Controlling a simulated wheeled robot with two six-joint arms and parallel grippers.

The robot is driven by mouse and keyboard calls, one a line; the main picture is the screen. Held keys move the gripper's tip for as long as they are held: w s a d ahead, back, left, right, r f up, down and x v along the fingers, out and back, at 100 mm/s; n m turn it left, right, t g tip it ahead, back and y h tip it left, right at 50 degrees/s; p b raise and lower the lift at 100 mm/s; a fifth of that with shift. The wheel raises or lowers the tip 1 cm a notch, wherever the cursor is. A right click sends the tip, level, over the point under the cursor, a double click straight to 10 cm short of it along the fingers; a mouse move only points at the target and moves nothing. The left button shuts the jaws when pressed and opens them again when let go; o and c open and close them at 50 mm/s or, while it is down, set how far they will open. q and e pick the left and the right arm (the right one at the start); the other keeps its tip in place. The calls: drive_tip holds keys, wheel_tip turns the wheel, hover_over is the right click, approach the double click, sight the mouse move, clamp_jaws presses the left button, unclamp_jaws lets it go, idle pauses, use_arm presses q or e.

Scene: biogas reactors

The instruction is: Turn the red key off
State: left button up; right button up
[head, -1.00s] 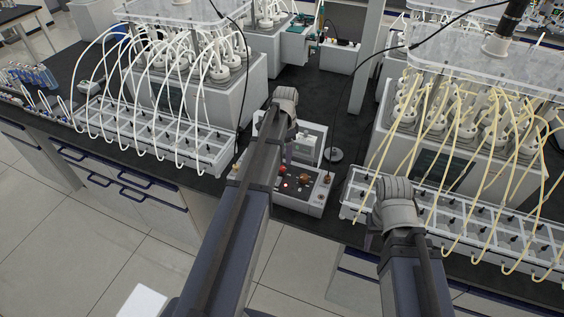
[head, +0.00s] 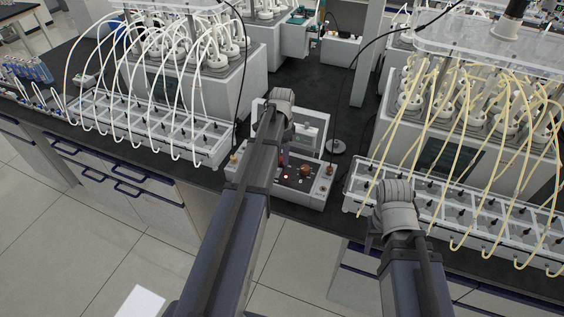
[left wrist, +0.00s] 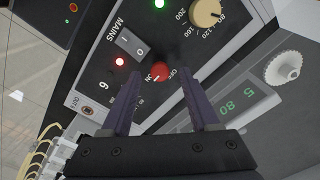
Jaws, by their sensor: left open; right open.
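The red key (left wrist: 160,72) is a small round red knob with a pale mark, on the dark panel of the control box (left wrist: 112,88). In the left wrist view it lies between the two open fingers of my left gripper (left wrist: 157,78); I cannot tell whether they touch it. My right gripper (head: 370,238) is empty, in front of the bench, away from the box.
Beside the key are a MAINS rocker switch (left wrist: 132,42), a lit red lamp (left wrist: 120,62), a green lamp (left wrist: 158,3) and a beige dial (left wrist: 206,12). Tube-filled racks stand on both sides, the left one (head: 150,135) and the right one (head: 440,213). A cable hangs behind.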

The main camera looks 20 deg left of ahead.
use_arm(q)
drive_tip(key=shift+f+b, duration=0.35)
drive_tip(key=shift+f, duration=0.35)
clamp_jaws()
